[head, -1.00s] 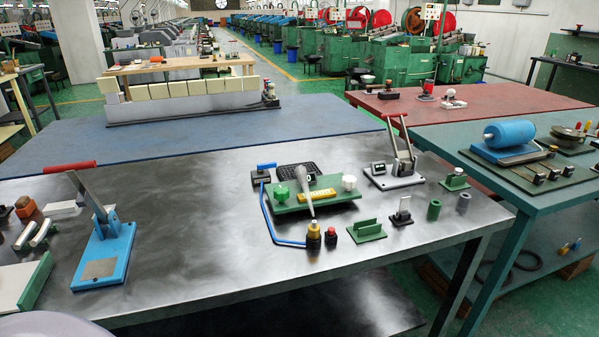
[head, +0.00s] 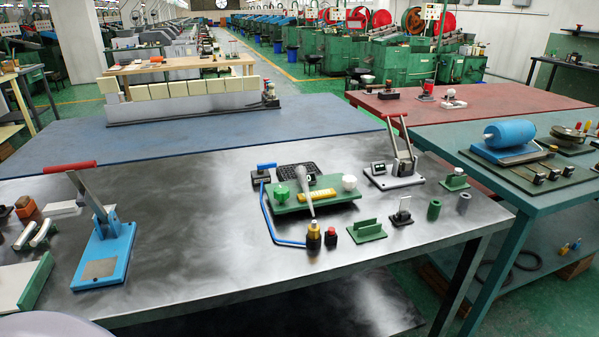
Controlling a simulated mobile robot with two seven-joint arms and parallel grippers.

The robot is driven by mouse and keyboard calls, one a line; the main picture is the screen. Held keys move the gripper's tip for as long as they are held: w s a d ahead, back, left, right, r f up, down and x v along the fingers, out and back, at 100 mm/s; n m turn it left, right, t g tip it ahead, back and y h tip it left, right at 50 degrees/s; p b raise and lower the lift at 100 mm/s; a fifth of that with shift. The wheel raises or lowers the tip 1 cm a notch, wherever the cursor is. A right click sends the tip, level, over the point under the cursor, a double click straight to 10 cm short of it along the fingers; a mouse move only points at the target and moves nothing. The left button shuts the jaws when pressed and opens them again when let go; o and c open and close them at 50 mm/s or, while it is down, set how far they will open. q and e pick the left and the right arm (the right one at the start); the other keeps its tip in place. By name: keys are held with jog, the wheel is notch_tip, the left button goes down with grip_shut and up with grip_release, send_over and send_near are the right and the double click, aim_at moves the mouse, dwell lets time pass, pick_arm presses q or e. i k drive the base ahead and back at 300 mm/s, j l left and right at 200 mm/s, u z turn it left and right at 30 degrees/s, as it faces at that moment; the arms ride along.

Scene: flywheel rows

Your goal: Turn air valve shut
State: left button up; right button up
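A small dark block with a blue lever (head: 266,166), which looks like the air valve, stands on the dark metal bench, left of the green fixture plate. The blue lever lies roughly flat across the top of the block. A blue air hose (head: 266,218) runs from the block along the bench to the foot of a brass and black fitting (head: 313,235). Neither of my grippers is in view, and nothing is touching the valve.
Right of the valve sits the green fixture plate (head: 290,203) with green and white knobs and a grey handle. A blue hand-lever tool (head: 107,252) stands at left. The bench (head: 190,210) between is clear.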

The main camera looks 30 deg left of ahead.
aim_at(260, 167)
jog(key=u, duration=1.3)
jog(key=i+l, duration=0.1)
jog(key=l, duration=0.4)
jog(key=l+u, duration=0.5)
